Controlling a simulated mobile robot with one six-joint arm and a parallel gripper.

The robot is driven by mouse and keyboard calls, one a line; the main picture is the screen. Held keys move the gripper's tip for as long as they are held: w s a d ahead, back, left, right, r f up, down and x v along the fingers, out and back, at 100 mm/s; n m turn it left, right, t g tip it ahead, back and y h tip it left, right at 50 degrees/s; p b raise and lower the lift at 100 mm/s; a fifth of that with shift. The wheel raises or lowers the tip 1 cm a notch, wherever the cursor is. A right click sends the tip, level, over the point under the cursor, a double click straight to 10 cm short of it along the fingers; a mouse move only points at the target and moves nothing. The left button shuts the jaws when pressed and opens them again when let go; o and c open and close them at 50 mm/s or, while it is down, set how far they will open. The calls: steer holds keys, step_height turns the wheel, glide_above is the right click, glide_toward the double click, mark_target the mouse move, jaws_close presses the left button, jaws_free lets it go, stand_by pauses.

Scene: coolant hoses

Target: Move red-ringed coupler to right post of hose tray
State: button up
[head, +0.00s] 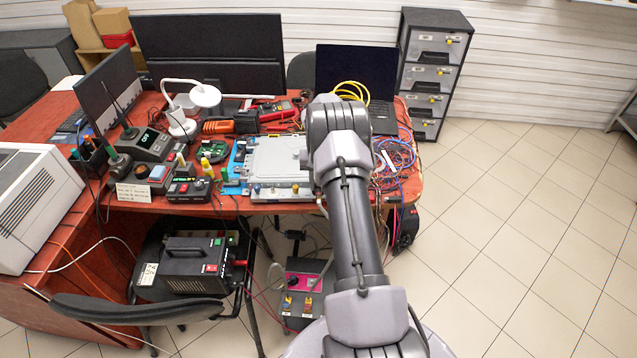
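My arm reaches up from the bottom over the right part of the desk, and its links hide my gripper. A pale grey flat unit (277,158) lies on the desk just left of my arm; it may be the hose tray, but I cannot tell. Small fittings (257,188) stand along its front edge, one yellowish and one blue, too small to identify. My arm covers the unit's right end, so no right post can be made out. I cannot pick out a red-ringed coupler.
The red desk (240,206) is crowded. A white lamp (181,122), a soldering station (148,144) and a black laptop (352,82) stand on it. Tangled cables (394,160) lie right of my arm. The tiled floor (530,220) at right is clear.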

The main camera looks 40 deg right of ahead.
jaws_close()
steer(key=shift+r+p, duration=1.95)
steer(key=shift+r, duration=1.6)
steer(key=shift+r+p, duration=0.1)
steer(key=shift+p, duration=0.35)
